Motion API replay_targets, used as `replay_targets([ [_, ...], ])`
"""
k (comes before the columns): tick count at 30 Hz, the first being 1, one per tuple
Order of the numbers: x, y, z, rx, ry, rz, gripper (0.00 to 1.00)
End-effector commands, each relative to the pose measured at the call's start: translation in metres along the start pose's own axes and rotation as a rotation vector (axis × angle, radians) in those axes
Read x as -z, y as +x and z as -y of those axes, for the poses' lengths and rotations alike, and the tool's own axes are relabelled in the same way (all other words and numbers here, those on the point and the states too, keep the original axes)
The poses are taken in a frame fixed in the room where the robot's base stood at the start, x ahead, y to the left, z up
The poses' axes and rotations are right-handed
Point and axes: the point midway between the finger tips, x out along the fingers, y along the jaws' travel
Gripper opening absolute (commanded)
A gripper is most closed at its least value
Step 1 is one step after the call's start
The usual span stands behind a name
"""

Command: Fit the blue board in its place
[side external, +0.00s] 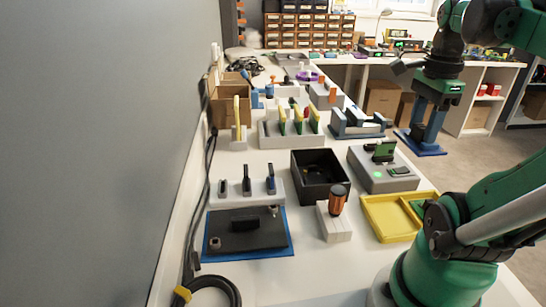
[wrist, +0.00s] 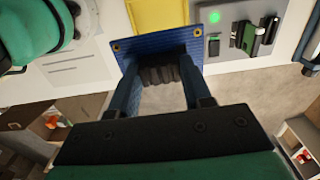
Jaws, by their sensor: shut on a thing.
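The blue board (side external: 428,149) hangs flat under my gripper (side external: 422,124), beyond the table's right edge in the side view. In the wrist view my gripper (wrist: 160,72) is shut on the board's dark ribbed block, and the blue board (wrist: 150,47) with its corner holes shows past the fingers. The grey station (side external: 375,179) has a lit green light and a green upright part; it also shows in the wrist view (wrist: 232,15), to the right of the board. I cannot tell which spot is the board's place.
A yellow tray (side external: 390,218) and a black bin (side external: 320,172) stand near the grey station. A white block (side external: 333,226) holds an orange-and-black part. A dark plate on a blue base (side external: 245,230) lies front left. Another blue-and-grey fixture (side external: 358,125) stands behind the station.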

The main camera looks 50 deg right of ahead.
Motion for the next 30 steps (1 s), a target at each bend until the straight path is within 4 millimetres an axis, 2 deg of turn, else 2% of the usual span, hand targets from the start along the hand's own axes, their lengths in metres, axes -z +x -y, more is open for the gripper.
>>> replay_targets([
  [6,0.0,-0.014,0.0,0.0,0.0,0.0,0.0],
  [19,-0.002,-0.015,0.004,0.0,-0.002,0.0,0.0],
  [22,-0.007,-0.012,0.019,0.0,-0.005,0.0,0.0],
  [25,-0.019,-0.007,0.043,0.0,-0.009,0.0,0.0],
  [30,-0.056,0.013,0.09,0.0,-0.011,0.0,0.0],
])
